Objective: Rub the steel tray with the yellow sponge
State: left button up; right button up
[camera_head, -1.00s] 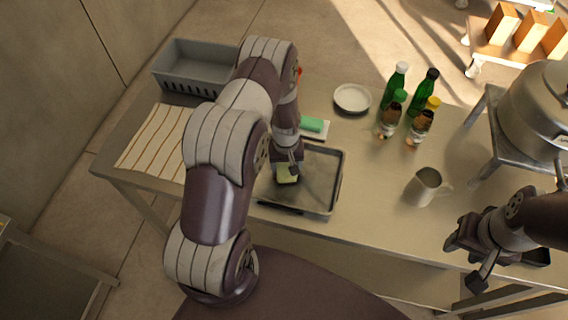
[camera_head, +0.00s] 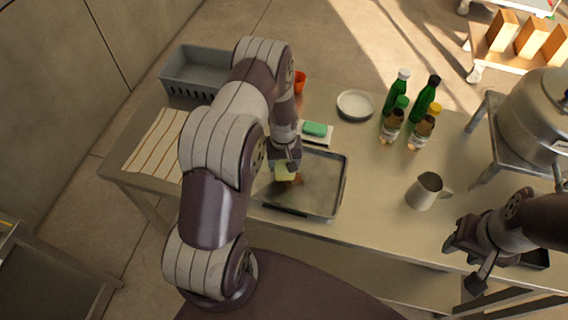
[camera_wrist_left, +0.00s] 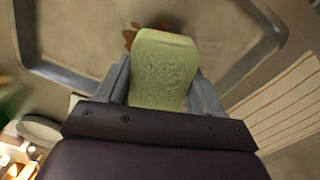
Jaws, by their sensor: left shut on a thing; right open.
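The steel tray (camera_head: 322,188) lies on the table in front of me, with a brown stain (camera_head: 297,181) on its floor. The stain also shows in the left wrist view (camera_wrist_left: 129,36). My left gripper (camera_head: 284,165) is over the left part of the tray, shut on the yellow sponge (camera_head: 284,174). In the left wrist view the sponge (camera_wrist_left: 163,72) sits between the two fingers, over or beside the stain. I cannot tell whether it touches the tray floor. My right gripper (camera_head: 464,258) is open and empty near the table's front right.
A green sponge (camera_head: 315,128) lies on a white dish behind the tray. A white plate (camera_head: 355,104), several bottles (camera_head: 410,110), a metal jug (camera_head: 426,191) and a large pot (camera_head: 540,115) stand to the right. A grey bin (camera_head: 197,69) and striped cloth (camera_head: 153,141) lie left.

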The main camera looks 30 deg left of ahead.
aim_at(283, 162)
pick_arm(q)
jog(key=shift+a+r+p, duration=0.3)
jog(key=shift+r+p, duration=0.2)
jog(key=shift+r, duration=0.8)
jog(key=shift+r+p, duration=0.25)
jog(key=shift+p, duration=0.2)
jog(key=shift+d+r, duration=0.2)
jog(key=shift+r, duration=0.05)
jog(key=shift+a+f, duration=0.1)
jog(key=shift+a, duration=0.05)
